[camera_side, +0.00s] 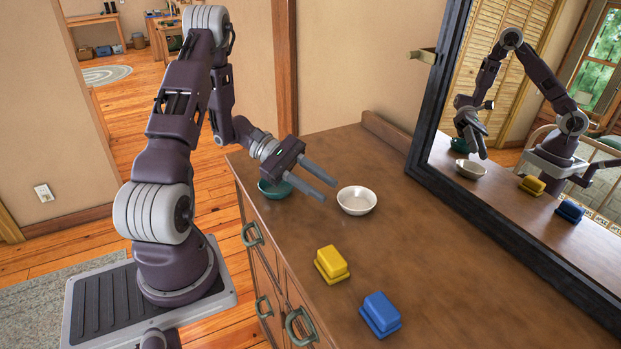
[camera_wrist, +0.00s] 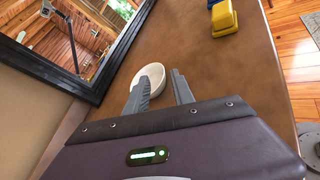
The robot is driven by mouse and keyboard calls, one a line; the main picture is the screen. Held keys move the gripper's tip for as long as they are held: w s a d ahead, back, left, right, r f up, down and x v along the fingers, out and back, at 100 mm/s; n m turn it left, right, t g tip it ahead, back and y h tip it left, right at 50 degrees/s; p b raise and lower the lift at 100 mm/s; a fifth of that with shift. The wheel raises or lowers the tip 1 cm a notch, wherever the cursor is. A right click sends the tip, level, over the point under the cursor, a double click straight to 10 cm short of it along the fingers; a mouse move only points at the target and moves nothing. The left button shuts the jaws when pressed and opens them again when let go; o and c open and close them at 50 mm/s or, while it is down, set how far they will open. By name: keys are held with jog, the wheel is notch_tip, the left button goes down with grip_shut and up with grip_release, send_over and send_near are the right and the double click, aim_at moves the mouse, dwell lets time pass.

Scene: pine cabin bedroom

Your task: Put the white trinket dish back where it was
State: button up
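The white trinket dish (camera_side: 357,201) stands upright on the brown dresser top, to the right of a teal dish (camera_side: 272,190). My gripper (camera_side: 327,190) is open and empty, with its two fingers apart. In the side view the fingertips are just left of the white dish and appear higher than the dresser top. In the wrist view the white dish (camera_wrist: 152,72) shows beyond and partly behind the fingers (camera_wrist: 161,78). The teal dish is partly hidden behind my gripper in the side view.
A yellow lidded box (camera_side: 331,264) and a blue lidded box (camera_side: 380,314) sit on the dresser top (camera_side: 440,255) nearer the camera. A dark-framed mirror (camera_side: 433,100) stands along the right side and reflects the scene. The dresser top between the white dish and mirror is clear.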

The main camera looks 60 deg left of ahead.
jog(key=shift+m, duration=0.3)
jog(key=v, duration=0.5)
jog(key=shift+d+r, duration=0.15)
jog(key=shift+r, duration=0.25)
jog(key=s+d+r+m+g+y, duration=0.3)
jog(key=d+r+m+g, duration=0.15)
jog(key=d, duration=0.35)
jog(key=s+d+r+m+g+y, duration=0.2)
jog(key=s+d+r+m+g, duration=0.1)
jog(key=d+r+m, duration=0.3)
jog(key=s+d+r+m+t+y, duration=0.4)
jog(key=s+m+t+y, duration=0.1)
jog(key=s+m, duration=0.3)
jog(key=shift+s+d+m+t+y, duration=0.25)
jog(key=shift+d+m+t+y, duration=0.15)
jog(key=shift+y, duration=0.5)
jog(key=shift+a+r, duration=0.1)
